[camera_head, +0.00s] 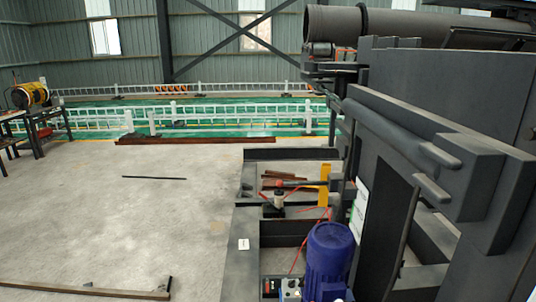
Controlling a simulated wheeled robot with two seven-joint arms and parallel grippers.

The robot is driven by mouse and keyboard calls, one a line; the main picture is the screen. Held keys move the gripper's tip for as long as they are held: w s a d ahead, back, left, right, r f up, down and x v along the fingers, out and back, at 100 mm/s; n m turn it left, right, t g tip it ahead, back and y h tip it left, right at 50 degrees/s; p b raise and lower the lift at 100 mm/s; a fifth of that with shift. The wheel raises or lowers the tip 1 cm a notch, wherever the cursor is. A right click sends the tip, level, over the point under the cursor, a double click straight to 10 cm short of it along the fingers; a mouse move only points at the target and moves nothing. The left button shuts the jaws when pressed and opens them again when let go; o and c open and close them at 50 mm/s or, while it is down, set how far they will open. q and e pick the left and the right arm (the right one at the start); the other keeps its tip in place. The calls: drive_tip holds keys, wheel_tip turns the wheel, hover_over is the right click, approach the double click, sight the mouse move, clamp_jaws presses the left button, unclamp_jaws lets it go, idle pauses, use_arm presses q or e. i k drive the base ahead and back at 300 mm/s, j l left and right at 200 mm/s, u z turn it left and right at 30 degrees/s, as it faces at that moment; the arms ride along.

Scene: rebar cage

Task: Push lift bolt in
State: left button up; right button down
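A large dark grey machine (475,200) fills the right side of the head view. A thick round bar (385,128) lies along its upper left face and slopes down toward the front right. A shorter round pin (431,189) sticks out just below the bar's near end. I cannot tell for sure which of these is the lift bolt, or how far either is pushed in. Neither of my grippers shows in this view, so nothing is seen touching the bar or the pin.
A blue motor (329,262) stands at the machine's foot, beside a dark floor frame (240,262) with a yellow bracket (324,184) and red cables. Concrete floor (120,220) at left is mostly clear, with thin bars lying on it. White railings (220,112) stand behind.

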sight(280, 183)
drive_tip(key=u, duration=0.45)
drive_tip(key=j+u, duration=0.35)
drive_tip(key=u, duration=0.15)
drive_tip(key=j+u, duration=0.7)
drive_tip(key=u, duration=0.25)
drive_tip(key=i+j+z, duration=0.25)
drive_tip(key=i+j, duration=0.35)
drive_tip(key=i+j+z, duration=0.25)
drive_tip(key=i+j, duration=0.45)
drive_tip(key=i+l+z, duration=0.2)
drive_tip(key=i+z, duration=0.65)
drive_tip(key=i, duration=0.25)
drive_tip(key=i+j+z, duration=0.15)
drive_tip(key=i+z, duration=0.3)
drive_tip(key=i, duration=1.8)
drive_tip(key=i+l+z, duration=0.1)
drive_tip(key=i+z, duration=0.75)
drive_tip(key=i+j+z, duration=0.2)
drive_tip(key=i+z, duration=0.25)
drive_tip(key=i+l+z, duration=0.1)
drive_tip(key=i+z, duration=0.15)
drive_tip(key=z, duration=0.15)
drive_tip(key=i+z, duration=0.35)
drive_tip(key=k+z, duration=0.1)
drive_tip(key=z, duration=1.15)
